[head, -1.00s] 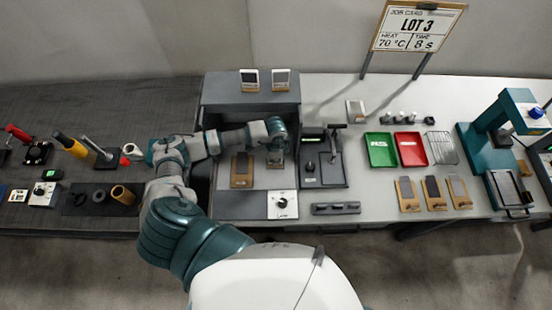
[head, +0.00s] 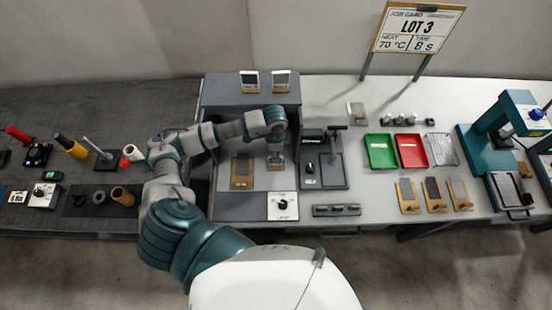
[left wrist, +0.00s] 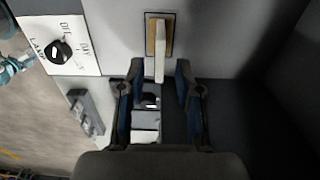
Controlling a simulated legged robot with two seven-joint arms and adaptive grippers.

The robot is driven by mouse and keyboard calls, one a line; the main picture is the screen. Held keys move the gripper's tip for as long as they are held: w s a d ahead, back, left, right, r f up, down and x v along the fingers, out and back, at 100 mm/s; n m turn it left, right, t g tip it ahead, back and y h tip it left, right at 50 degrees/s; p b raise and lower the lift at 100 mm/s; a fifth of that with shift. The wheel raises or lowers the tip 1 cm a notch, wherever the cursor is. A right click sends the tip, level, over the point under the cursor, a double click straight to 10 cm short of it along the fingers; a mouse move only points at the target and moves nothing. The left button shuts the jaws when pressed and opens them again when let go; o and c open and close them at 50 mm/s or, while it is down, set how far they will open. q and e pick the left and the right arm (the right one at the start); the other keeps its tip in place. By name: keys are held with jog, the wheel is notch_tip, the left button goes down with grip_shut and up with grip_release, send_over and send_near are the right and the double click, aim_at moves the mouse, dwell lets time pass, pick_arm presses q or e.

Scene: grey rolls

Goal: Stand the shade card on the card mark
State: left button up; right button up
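The shade card (head: 277,161) stands upright on the floor of the grey booth, right of a wooden board. In the left wrist view the card (left wrist: 159,64) shows edge-on as a thin pale strip above a tan rectangle; I cannot tell whether that rectangle is its foot or the card mark. My left gripper (head: 275,146) is just above the card in the head view. In the left wrist view its fingers (left wrist: 160,68) are wide apart, with clear gaps on both sides of the card. My right gripper is out of view.
The wooden board (head: 242,172) lies left of the card. A lamp dial plate (head: 283,205) is at the booth's front. Two framed cards stand on the booth's top (head: 225,92). A dark device (head: 323,165) stands right of the booth, beyond it green (head: 381,151) and red (head: 411,150) trays.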

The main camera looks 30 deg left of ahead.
pick_arm(q)
notch_tip(320, 180, up, 6)
jog(key=shift+f, duration=0.25)
dwell(0.5)
